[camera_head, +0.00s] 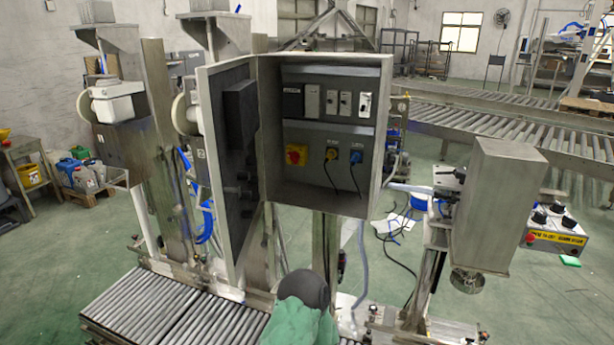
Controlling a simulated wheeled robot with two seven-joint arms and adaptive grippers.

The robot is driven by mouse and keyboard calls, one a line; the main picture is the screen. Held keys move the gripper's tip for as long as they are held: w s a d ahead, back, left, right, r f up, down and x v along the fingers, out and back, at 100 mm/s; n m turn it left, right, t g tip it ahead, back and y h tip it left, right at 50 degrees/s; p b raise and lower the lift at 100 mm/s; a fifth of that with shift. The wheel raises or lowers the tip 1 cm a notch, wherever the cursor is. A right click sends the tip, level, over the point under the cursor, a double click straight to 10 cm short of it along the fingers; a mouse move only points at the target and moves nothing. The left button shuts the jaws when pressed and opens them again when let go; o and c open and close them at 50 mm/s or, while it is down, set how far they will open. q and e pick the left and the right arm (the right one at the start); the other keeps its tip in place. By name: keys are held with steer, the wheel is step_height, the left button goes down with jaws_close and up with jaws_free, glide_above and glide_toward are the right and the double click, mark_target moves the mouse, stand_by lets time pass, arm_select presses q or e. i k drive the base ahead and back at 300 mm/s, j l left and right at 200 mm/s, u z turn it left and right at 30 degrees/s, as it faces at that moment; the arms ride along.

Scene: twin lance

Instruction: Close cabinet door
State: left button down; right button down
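The grey metal cabinet (328,195) is in the middle of the head view, with its front open toward me. Inside are a panel with several switches, a red and yellow knob, and a yellow and a blue plug with cables. The cabinet door (228,165) stands wide open on the left side, swung out toward me, with its dark inner face showing. Neither of my grippers is in view, and nothing is seen touching the door.
A roller conveyor (175,310) runs below the cabinet at the lower left. A dark rounded shape with green material (300,322) is at the bottom middle; I cannot tell what it is. A grey metal box (497,205) stands at the right. Loose cables hang below the cabinet.

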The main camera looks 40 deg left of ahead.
mark_target(228, 91)
steer(key=u, duration=1.9)
